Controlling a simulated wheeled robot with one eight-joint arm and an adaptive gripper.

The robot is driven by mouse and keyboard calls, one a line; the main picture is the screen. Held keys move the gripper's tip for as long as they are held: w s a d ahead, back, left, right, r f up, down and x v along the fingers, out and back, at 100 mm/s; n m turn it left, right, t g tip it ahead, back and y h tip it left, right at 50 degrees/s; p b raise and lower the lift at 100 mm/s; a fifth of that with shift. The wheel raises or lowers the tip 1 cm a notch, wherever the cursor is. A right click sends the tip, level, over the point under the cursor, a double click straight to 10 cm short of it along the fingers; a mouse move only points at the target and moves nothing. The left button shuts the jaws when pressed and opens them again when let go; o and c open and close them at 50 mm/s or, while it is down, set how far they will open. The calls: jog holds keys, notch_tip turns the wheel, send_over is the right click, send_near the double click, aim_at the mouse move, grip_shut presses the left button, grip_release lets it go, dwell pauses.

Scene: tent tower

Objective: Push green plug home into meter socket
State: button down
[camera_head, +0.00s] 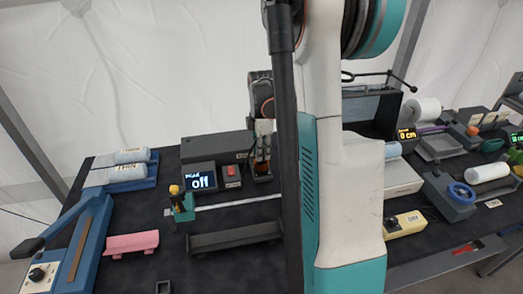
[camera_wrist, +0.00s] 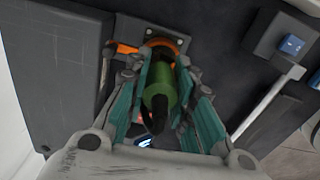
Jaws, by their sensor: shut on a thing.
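My gripper (camera_wrist: 165,66) is shut on the green plug (camera_wrist: 160,88), with a teal-padded finger on each side of it. A black cable end comes off the plug's near end in the wrist view. The plug's far end points at the orange-ringed socket (camera_wrist: 166,43) on a dark plate. How deep it sits there is hidden by the fingers and plug. The plug is hard to make out there.
A red switch (camera_head: 232,170) sits between the meter and socket. A green clamp with a yellow knob (camera_head: 182,204) and a dark trough (camera_head: 234,238) stand in front. A long dark box (camera_head: 215,146) lies behind. My arm hides the table's middle.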

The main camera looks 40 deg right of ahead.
jog(key=shift+f+b, duration=0.95)
jog(key=shift+f, duration=0.4)
jog(key=c, duration=1.3)
grip_release()
jog(key=shift+r, duration=0.15)
notch_tip(320, 180, up, 12)
jog(key=shift+f, duration=0.1)
